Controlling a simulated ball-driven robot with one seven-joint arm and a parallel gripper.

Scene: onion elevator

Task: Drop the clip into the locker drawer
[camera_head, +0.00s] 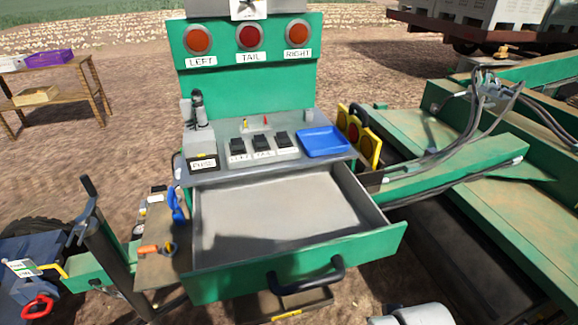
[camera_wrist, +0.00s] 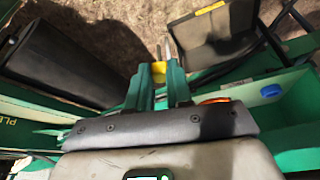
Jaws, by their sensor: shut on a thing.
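The locker drawer (camera_head: 285,205) is pulled open below the green console in the head view. Its grey inside looks empty, and its green front (camera_head: 305,264) has a dark handle (camera_head: 306,278). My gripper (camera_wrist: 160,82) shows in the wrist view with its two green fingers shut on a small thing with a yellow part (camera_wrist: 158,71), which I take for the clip. Thin grey prongs stick out beyond the fingertips. The fingers hide part of it. My gripper's fingers and the clip do not show in the head view; only a pale part of my arm shows at the bottom right.
The console top holds switches (camera_head: 260,142), a blue tray (camera_head: 324,141) and a grey lever box (camera_head: 199,142). A green beam (camera_head: 455,165) runs to the right of the drawer. A side shelf with tools (camera_head: 155,250) stands left. The wrist view shows a black cylinder (camera_wrist: 55,65) at left.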

